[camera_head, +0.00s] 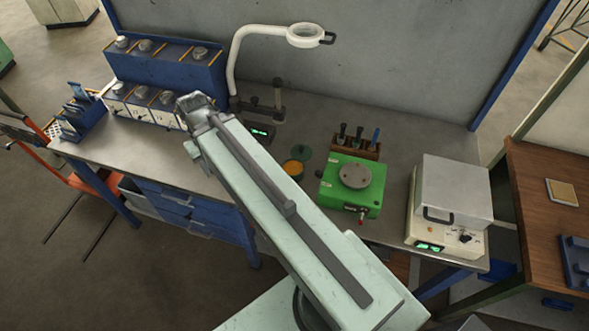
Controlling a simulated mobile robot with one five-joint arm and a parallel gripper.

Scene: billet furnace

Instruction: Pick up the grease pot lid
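A small round pot (293,169) with orange contents, which looks like the grease pot, stands open on the grey workbench just right of my arm. A flat dark-green disc (304,152), probably the grease pot lid, lies on the bench just behind the pot. My arm stretches from the lower right to the upper left across the bench. Its end, with my gripper (198,108), is in front of the blue rack, well left of the pot and disc. The fingers are too small and covered to tell if they are open or shut.
A green machine (351,185) with a round plate stands right of the pot, with a wooden tool holder (356,147) behind it. A grey-white furnace box (449,205) is farther right. A white ring lamp (305,36) rises at the back. The blue rack (168,68) is left.

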